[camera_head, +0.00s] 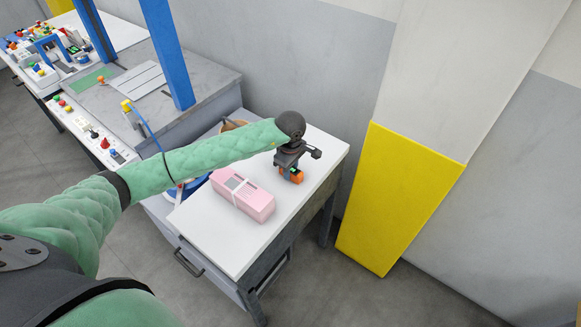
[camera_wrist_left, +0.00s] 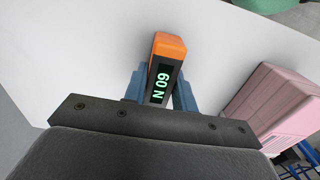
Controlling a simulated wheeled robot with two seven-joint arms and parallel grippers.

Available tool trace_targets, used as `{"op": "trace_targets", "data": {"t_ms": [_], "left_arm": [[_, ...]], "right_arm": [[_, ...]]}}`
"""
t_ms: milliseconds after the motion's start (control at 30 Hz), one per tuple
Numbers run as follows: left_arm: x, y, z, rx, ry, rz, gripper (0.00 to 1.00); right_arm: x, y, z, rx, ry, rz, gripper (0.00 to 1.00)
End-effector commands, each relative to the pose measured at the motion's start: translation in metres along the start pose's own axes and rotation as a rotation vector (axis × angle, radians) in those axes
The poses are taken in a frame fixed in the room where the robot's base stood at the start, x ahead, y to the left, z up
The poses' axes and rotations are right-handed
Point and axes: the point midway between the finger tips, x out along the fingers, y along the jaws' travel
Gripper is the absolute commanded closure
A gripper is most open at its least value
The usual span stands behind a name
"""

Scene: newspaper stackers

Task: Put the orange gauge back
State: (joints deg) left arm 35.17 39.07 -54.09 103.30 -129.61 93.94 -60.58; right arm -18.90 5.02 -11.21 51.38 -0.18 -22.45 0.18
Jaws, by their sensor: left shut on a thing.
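The orange gauge (camera_head: 297,175) is a small orange block with a dark face. In the left wrist view the gauge (camera_wrist_left: 168,46) shows a lit green readout, seen sideways. My left gripper (camera_head: 290,168) is shut on the gauge, with a blue finger on each side of it in the left wrist view (camera_wrist_left: 160,92). It is over the white tabletop (camera_head: 222,238), near its far right part. I cannot tell whether the gauge touches the tabletop. My right gripper is not in view.
A pink box (camera_head: 243,196) with a pale band lies on the table beside the gripper. A brown round thing (camera_head: 232,124) is partly hidden behind my left arm. A grey machine with blue posts (camera_head: 168,55) stands at the left. A yellow wall panel (camera_head: 400,195) stands right of the table.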

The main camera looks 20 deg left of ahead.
Motion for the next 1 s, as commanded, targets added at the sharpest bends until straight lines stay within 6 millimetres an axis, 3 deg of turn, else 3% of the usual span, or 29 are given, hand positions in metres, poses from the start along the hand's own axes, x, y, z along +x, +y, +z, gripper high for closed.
{"op": "trace_targets", "data": {"t_ms": [500, 533, 633, 1000], "left_arm": [[0.0027, 0.0001, -0.0001, 0.001, 0.0, 0.001, 1.0], [0.0027, 0.0, -0.0001, 0.0, 0.0, 0.0, 0.71], [0.0024, 0.0, 0.0, 0.0, 0.0, 0.0, 0.51], [0.0009, 0.0, 0.0, 0.0, 0.0, 0.0, 0.51]], "right_arm": [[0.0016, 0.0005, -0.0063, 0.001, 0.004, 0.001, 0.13], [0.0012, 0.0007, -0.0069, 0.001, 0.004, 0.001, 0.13], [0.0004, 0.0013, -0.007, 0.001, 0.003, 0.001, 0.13], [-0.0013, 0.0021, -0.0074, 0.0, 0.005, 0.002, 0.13]]}}
